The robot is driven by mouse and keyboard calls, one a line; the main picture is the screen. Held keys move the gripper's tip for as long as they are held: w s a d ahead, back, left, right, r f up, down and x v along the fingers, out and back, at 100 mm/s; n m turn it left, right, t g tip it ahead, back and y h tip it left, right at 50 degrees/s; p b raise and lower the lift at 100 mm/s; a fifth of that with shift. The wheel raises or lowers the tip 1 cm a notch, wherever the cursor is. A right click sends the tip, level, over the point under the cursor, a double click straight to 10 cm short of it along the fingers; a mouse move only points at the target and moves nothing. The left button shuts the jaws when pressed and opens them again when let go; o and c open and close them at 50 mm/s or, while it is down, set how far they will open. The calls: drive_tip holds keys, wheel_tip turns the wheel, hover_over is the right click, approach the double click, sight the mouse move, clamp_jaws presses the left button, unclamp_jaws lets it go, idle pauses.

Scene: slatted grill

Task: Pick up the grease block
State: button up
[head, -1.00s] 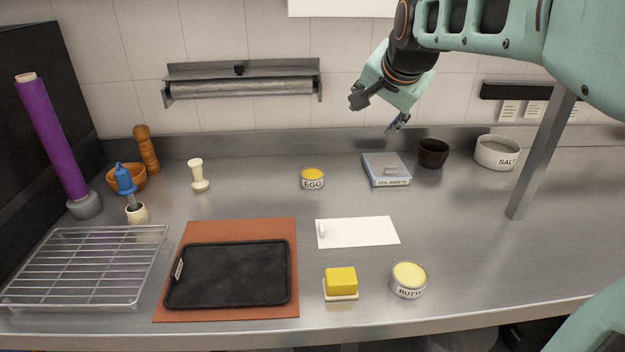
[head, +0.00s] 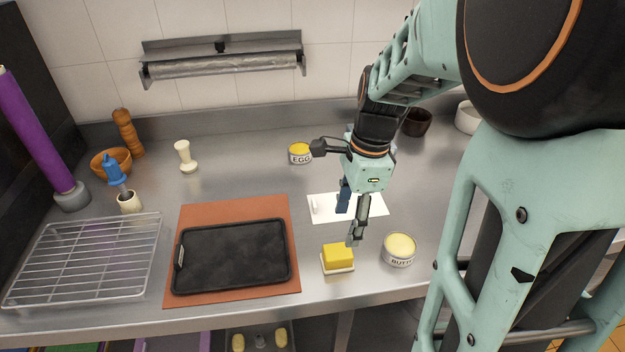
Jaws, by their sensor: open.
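The grease block (head: 338,255), a yellow block, sits upright on a small white dish (head: 340,270) near the front edge of the counter, between the baking tray and the butter pot. Its faces show clearly. My gripper (head: 348,224) points downward above and just behind the block. Its fingers are apart with nothing between them. It is not touching the block as far as I can tell.
The round butter pot (head: 399,250) stands close on the right of the block. A black tray (head: 232,256) on a brown mat (head: 187,222) lies to the left. A white card (head: 375,206) lies behind, and the egg pot (head: 300,153) stands further back.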

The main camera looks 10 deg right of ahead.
hover_over(338, 250)
drive_tip(key=f, duration=0.5)
drive_tip(key=shift+s+d+f, duration=0.3)
drive_tip(key=shift+s+d, duration=0.05)
drive_tip(key=shift+w+a+f, duration=0.15)
drive_tip(key=shift+a+f, duration=0.05)
drive_tip(key=shift+f, duration=1.15)
drive_tip(key=shift+w+a+f, duration=0.15)
drive_tip(key=shift+f, duration=1.15)
drive_tip(key=c, duration=1.2)
drive_tip(key=shift+c, duration=0.4)
drive_tip(key=shift+r, duration=0.2)
